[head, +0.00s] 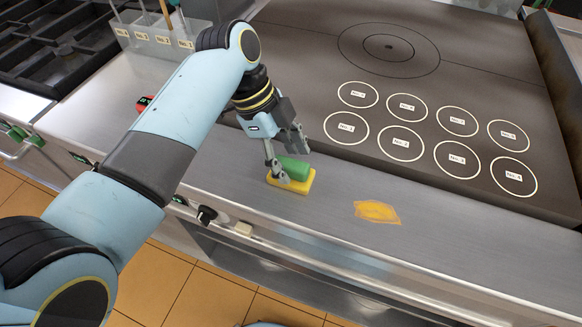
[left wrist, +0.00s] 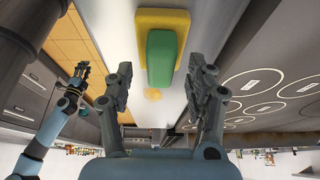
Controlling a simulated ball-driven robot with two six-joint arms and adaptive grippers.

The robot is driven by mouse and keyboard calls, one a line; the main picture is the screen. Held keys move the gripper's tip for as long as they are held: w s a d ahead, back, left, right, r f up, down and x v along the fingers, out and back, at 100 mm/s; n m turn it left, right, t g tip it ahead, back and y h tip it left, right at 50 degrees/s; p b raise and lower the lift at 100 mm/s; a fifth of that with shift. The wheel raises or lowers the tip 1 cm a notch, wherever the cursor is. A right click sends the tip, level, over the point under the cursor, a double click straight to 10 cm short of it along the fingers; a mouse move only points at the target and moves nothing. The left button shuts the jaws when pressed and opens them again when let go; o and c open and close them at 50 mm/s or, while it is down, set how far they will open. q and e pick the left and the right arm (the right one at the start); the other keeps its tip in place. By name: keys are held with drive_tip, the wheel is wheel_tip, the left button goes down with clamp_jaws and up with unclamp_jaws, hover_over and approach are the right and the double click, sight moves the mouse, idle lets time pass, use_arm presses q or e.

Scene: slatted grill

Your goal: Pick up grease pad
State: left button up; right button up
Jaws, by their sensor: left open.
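The grease pad (head: 292,178) is a yellow base with a green block on top, lying on the steel counter strip in front of the griddle. It also shows in the left wrist view (left wrist: 161,55), ahead of the jaws. My left gripper (head: 287,157) is open at the pad, with one finger near the green block's left end and the other behind it. In the left wrist view, the fingers (left wrist: 160,72) stand apart on either side of the green block's line. I cannot tell whether they touch it. My right gripper (left wrist: 76,80) shows only in the left wrist view, away from the pad.
An orange-yellow grease patch (head: 377,212) lies on the steel right of the pad. The dark griddle (head: 300,50) with numbered white circles is behind. Knobs (head: 206,215) line the front edge. A holder with utensils (head: 150,35) stands back left.

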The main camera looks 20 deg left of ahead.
sight(291, 164)
use_arm(q)
drive_tip(key=shift+x, duration=0.8)
clamp_jaws()
wheel_tip(291, 164, up, 10)
drive_tip(key=shift+r+b, duration=0.1)
drive_tip(key=shift+b, duration=0.3)
drive_tip(key=c, duration=0.7)
unclamp_jaws()
drive_tip(key=c, duration=0.4)
drive_tip(key=shift+s, duration=0.1)
